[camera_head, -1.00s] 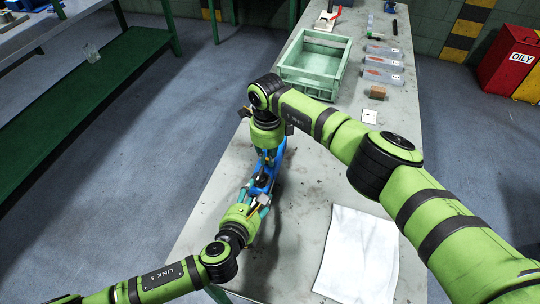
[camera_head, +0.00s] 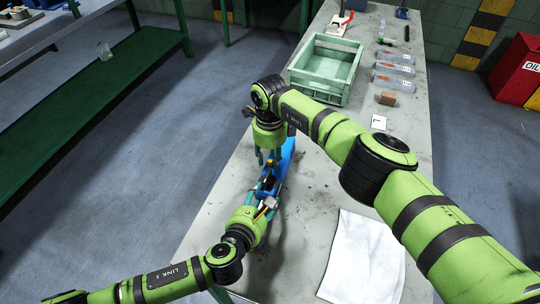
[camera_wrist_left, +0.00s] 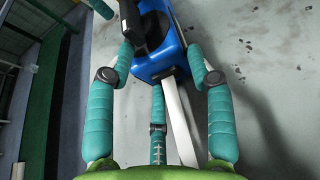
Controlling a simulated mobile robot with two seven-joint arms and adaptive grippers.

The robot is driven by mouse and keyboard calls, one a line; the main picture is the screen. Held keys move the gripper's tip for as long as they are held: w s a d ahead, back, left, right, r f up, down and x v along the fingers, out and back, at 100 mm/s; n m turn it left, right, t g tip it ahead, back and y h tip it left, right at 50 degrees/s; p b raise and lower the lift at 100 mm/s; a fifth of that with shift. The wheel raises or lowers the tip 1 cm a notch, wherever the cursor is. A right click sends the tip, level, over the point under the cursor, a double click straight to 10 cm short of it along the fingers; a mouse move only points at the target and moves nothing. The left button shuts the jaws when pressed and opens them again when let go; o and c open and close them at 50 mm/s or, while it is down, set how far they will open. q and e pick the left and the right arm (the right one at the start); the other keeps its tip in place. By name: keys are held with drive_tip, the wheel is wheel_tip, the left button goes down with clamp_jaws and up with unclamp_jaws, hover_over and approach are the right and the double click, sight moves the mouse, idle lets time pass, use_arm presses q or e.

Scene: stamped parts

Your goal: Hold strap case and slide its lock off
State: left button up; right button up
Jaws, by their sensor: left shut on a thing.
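The strap case (camera_head: 286,158) is a long blue part above the near-left part of the table; it also shows in the left wrist view (camera_wrist_left: 158,60). A black piece (camera_wrist_left: 132,20), perhaps the lock, shows at its upper left there. My left gripper (camera_head: 263,190) is shut on the case's near end, its teal fingers on either side. A pale strip (camera_wrist_left: 182,120) hangs between those fingers. My right gripper (camera_head: 268,160) points down at the case from above, its fingers apart. Whether its fingertips touch the case or the black piece is hard to tell.
A green crate (camera_head: 318,88) stands farther back on the table (camera_head: 318,190). A white sheet (camera_head: 362,258) lies at the near right. The table's left edge is close to both grippers.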

sight(270, 160)
use_arm(q)
drive_tip(key=shift+s+f, duration=0.15)
drive_tip(key=shift+f, duration=0.05)
use_arm(e)
wheel_tip(270, 160, up, 12)
idle(0.4)
use_arm(q)
drive_tip(key=o, duration=1.6)
drive_tip(key=shift+c, duration=0.2)
drive_tip(key=shift+r, duration=0.1)
drive_tip(key=v, duration=1.1)
drive_tip(key=shift+s+a+r, duration=0.2)
drive_tip(key=shift+s+r, duration=0.05)
drive_tip(key=shift+s, duration=0.05)
